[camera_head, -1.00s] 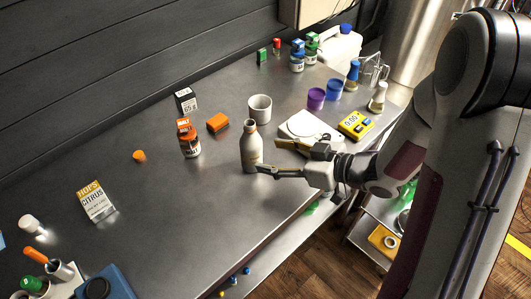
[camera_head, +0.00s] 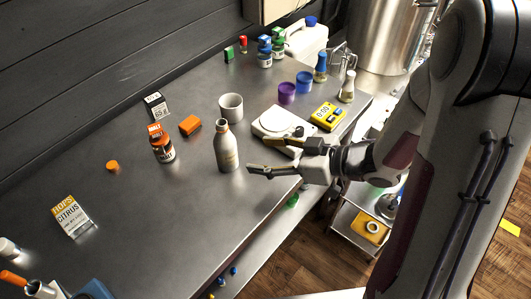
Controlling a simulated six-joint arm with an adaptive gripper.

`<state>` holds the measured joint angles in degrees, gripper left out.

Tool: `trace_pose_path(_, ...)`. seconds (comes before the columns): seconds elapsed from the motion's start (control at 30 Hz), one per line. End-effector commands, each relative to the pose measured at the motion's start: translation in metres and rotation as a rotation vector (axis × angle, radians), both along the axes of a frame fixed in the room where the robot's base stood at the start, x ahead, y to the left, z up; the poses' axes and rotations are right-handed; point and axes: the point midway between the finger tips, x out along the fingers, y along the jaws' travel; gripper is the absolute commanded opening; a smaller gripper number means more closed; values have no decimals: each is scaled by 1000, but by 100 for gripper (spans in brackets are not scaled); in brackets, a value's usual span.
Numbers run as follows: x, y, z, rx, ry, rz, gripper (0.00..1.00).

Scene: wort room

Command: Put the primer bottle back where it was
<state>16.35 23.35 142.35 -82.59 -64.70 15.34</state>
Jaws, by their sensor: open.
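A beige-grey bottle (camera_head: 226,149) stands upright on the steel bench, towards its front edge. It carries faint markings, but I cannot read whether it is the primer bottle. My gripper (camera_head: 258,157) is open, just to the right of the bottle, with its two fingers pointing left towards it. The fingers are apart from each other and hold nothing. A small gap seems to lie between the fingertips and the bottle.
A white scale (camera_head: 270,124) sits behind my gripper, with a yellow timer (camera_head: 327,116) to its right. A grey cup (camera_head: 231,107), an orange block (camera_head: 190,125) and a malt jar (camera_head: 161,143) stand behind and left of the bottle.

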Motion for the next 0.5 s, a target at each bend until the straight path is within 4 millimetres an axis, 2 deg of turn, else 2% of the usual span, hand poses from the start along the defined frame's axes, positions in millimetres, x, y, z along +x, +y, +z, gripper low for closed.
trace_pose_path(0.5,5,-3,1,-23,-9,-18,54)
